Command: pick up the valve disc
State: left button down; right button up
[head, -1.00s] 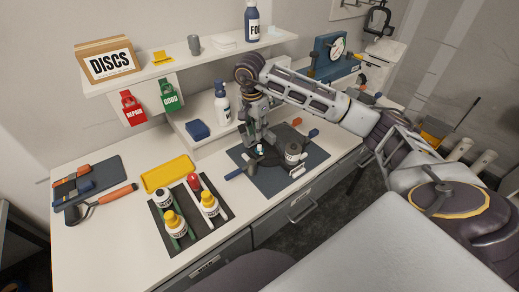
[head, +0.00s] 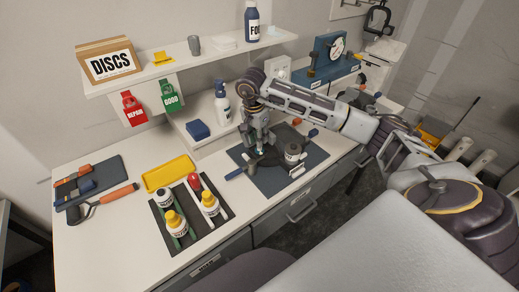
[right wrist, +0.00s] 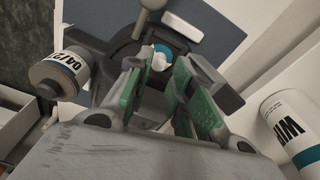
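My right gripper (head: 262,148) points down over the dark fixture on the grey-blue mat (head: 285,182). In the right wrist view its green-padded fingers (right wrist: 165,85) stand apart with a gap between them. A small white and teal piece (right wrist: 162,56), possibly the valve disc, sits in a round dark part of the fixture (right wrist: 125,53), between and just beyond the fingertips. I cannot tell whether the fingers touch it. In the head view the gripper largely hides this piece. My left gripper is not in view.
A grey labelled cylinder (head: 292,152) stands beside the gripper. A blue-handled tool (head: 235,173) lies at the mat's left edge. A white bottle (head: 221,108) stands behind. A bottle rack (head: 183,237) and yellow tray (head: 168,174) are left. The shelf (head: 195,60) overhangs behind.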

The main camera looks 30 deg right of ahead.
jog(key=shift+d+f+p, duration=0.15)
jog(key=shift+f+p, duration=0.15)
jog(key=shift+f, duration=0.75)
jog(key=shift+d+f+p, duration=0.15)
jog(key=shift+f+p, duration=0.1)
jog(key=shift+f, duration=0.75)
jog(key=c, duration=0.4)
